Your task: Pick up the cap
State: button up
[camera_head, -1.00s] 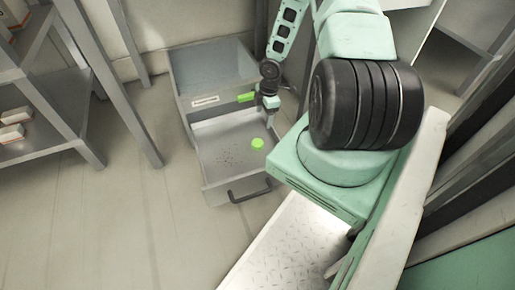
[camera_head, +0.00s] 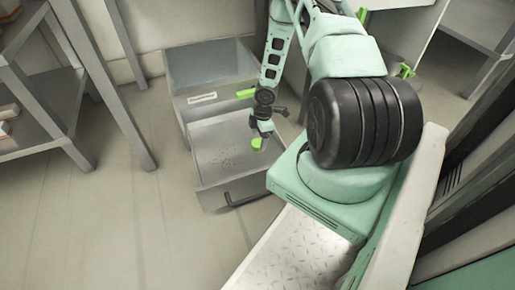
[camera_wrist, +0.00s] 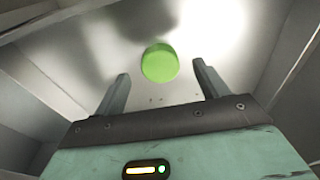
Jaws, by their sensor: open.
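The cap (camera_wrist: 160,63) is a small bright green disc lying in the open grey drawer (camera_head: 222,190). In the wrist view it shows just beyond and between the two fingertips, without visible contact. In the head view the cap (camera_head: 256,144) is partly hidden by my gripper (camera_head: 262,133). My gripper (camera_wrist: 162,80) is open and empty, with a finger on each side of the cap. It reaches down into the drawer from the far right side.
The drawer walls stand around my gripper; its front has a dark handle (camera_head: 248,199). The grey cabinet (camera_head: 205,68) rises behind. Metal shelving (camera_head: 45,130) stands at the left, with bare floor (camera_head: 110,215) between.

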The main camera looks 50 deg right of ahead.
aim_at(258, 142)
notch_tip(258, 142, down, 3)
jog(key=shift+w+a+r+b, duration=0.1)
jog(key=shift+a+b, duration=0.05)
jog(key=shift+b, duration=0.55)
jog(key=shift+r, duration=0.1)
jog(key=c, duration=1)
jog(key=shift+c, duration=0.2)
notch_tip(258, 142, up, 10)
jog(key=p, duration=0.7)
